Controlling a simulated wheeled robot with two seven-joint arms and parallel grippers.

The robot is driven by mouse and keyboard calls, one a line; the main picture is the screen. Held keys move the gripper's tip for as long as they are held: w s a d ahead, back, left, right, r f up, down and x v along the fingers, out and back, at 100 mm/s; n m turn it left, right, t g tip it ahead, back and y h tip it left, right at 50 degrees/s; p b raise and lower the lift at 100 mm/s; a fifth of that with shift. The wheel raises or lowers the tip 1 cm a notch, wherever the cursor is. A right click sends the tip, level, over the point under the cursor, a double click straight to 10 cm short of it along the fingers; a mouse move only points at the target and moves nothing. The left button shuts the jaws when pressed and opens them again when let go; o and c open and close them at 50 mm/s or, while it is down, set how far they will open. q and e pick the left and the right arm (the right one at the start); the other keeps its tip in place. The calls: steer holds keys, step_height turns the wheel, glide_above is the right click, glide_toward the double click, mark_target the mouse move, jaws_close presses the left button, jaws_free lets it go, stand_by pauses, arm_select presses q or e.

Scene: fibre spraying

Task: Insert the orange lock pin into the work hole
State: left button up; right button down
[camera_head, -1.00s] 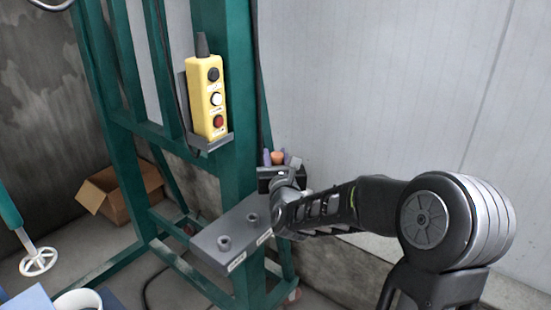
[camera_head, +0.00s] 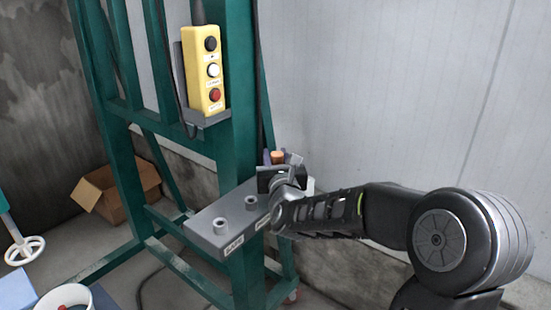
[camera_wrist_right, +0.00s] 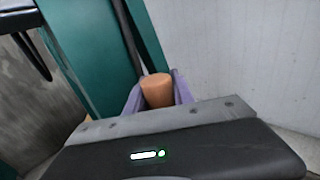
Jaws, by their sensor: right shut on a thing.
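The orange lock pin (camera_head: 278,157) stands upright between the fingers of my right gripper (camera_head: 277,160), above the far right end of a grey bracket. My right gripper is shut on the pin. In the right wrist view the pin's rounded orange top (camera_wrist_right: 157,90) shows between two purple fingers; its lower part is hidden. My left gripper is out of view.
A cardboard box (camera_head: 120,193) lies on the floor behind. A white bucket (camera_head: 66,300) is at the bottom left. A pale wall (camera_head: 400,90) fills the right.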

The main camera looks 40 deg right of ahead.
stand_by(0.8)
steer(key=shift+b, duration=0.7)
stand_by(0.4)
steer(key=shift+b, duration=0.65)
stand_by(0.5)
steer(key=shift+b, duration=0.7)
steer(key=shift+f+b, duration=1.7)
steer(key=shift+b, duration=0.8)
